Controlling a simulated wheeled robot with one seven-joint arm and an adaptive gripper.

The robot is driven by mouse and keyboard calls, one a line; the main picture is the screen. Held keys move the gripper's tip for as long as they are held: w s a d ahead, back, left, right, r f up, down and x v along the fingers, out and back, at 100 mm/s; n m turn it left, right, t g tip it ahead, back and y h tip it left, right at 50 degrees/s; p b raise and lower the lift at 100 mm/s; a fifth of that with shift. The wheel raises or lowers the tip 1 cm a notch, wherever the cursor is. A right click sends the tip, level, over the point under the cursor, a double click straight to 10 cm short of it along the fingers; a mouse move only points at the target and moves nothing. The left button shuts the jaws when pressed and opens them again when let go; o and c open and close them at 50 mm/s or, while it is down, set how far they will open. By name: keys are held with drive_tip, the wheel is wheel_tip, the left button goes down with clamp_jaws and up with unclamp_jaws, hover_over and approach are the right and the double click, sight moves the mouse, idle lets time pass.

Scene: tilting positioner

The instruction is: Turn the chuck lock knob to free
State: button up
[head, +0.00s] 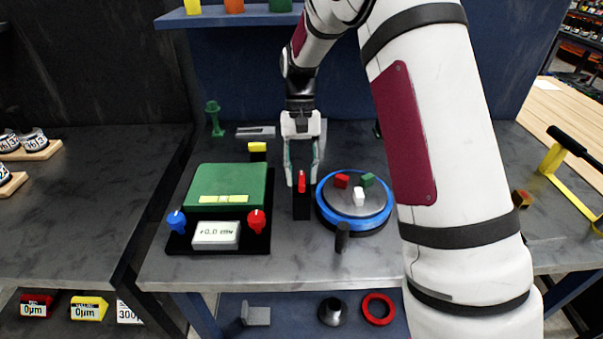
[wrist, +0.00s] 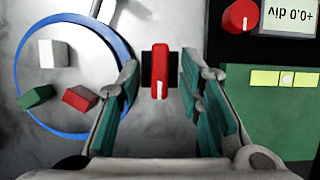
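The chuck lock knob is a red bar-shaped knob (head: 301,181) on a small black block (head: 302,206), just left of the round chuck (head: 354,201) with its blue ring. In the wrist view the knob (wrist: 160,72) points nearly straight up and down the picture, with a white mark on its lower part. My gripper (head: 302,176) points down over the knob. It is open, with one green-padded finger on each side of the knob; the wrist view shows gaps on both sides. Whether the fingertips are level with the knob is hard to tell.
Left of the knob stands a green-topped unit (head: 228,182) with a blue knob (head: 177,221), another red knob (head: 256,221) and a display (head: 216,234). Red, green and white blocks sit on the chuck. A dark upright post (head: 342,237) stands at the chuck's front.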

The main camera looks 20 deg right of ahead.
drive_tip(key=v, duration=1.1)
drive_tip(key=shift+r, duration=0.25)
drive_tip(key=s+a+r+n+t, duration=0.1)
drive_tip(key=s+r+t, duration=0.1)
drive_tip(key=s+r, duration=0.4)
drive_tip(key=s+r+n+t, duration=0.1)
drive_tip(key=s+r+t, duration=0.25)
drive_tip(key=s, duration=0.55)
drive_tip(key=s+f+t, duration=0.1)
drive_tip(key=s+t, duration=0.1)
drive_tip(key=s, duration=0.5)
drive_tip(key=s+f+n+t+h, duration=0.1)
drive_tip(key=s+f, duration=0.1)
drive_tip(key=s, duration=0.6)
drive_tip(key=shift+s+a+f+t+h, duration=0.15)
drive_tip(key=shift+s+f+t+h, duration=0.05)
drive_tip(key=shift+f+t+h, duration=0.15)
